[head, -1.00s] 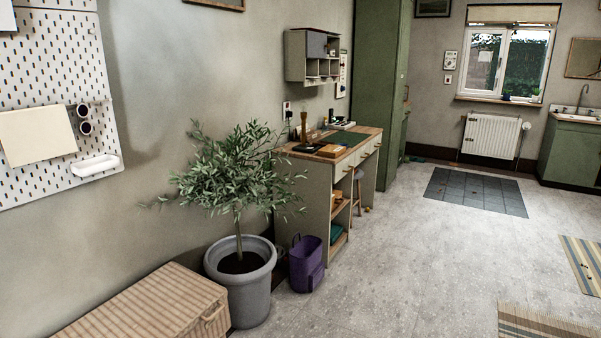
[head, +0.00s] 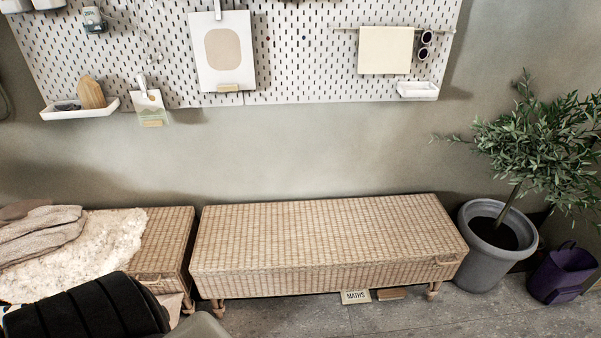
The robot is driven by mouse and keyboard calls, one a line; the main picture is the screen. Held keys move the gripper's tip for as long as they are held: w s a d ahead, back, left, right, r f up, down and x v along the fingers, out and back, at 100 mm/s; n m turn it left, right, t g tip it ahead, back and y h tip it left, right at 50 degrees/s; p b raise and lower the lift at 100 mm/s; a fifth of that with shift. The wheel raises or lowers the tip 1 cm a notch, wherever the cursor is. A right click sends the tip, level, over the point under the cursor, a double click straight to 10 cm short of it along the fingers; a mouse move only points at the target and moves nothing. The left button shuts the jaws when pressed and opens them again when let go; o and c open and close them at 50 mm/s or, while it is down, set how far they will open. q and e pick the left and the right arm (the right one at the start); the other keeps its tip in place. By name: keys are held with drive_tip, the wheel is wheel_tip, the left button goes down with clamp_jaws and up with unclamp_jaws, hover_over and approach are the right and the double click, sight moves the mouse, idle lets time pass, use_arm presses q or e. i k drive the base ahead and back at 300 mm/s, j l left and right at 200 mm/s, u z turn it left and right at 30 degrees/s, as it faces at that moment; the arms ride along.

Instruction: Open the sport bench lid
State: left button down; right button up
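Two woven wicker benches stand against the wall in the head view. The longer bench (head: 325,240) is in the middle, its lid closed and its top bare. It has a small handle (head: 446,262) at the front right. The shorter bench (head: 170,240) is at the left, also closed, with a handle (head: 150,279) on its front. I cannot tell from the picture which one is the sport bench. Neither of my grippers shows in the view.
A cream fleece (head: 90,250) and a grey blanket (head: 40,237) lie on the left bench. A black ribbed object (head: 85,308) is in front of it. A MATHS book (head: 355,297) lies under the long bench. A potted tree (head: 482,275) and purple bin (head: 560,275) stand right.

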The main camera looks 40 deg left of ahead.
sight(279, 237)
drive_tip(key=j+u, duration=0.1)
drive_tip(key=u, duration=0.9)
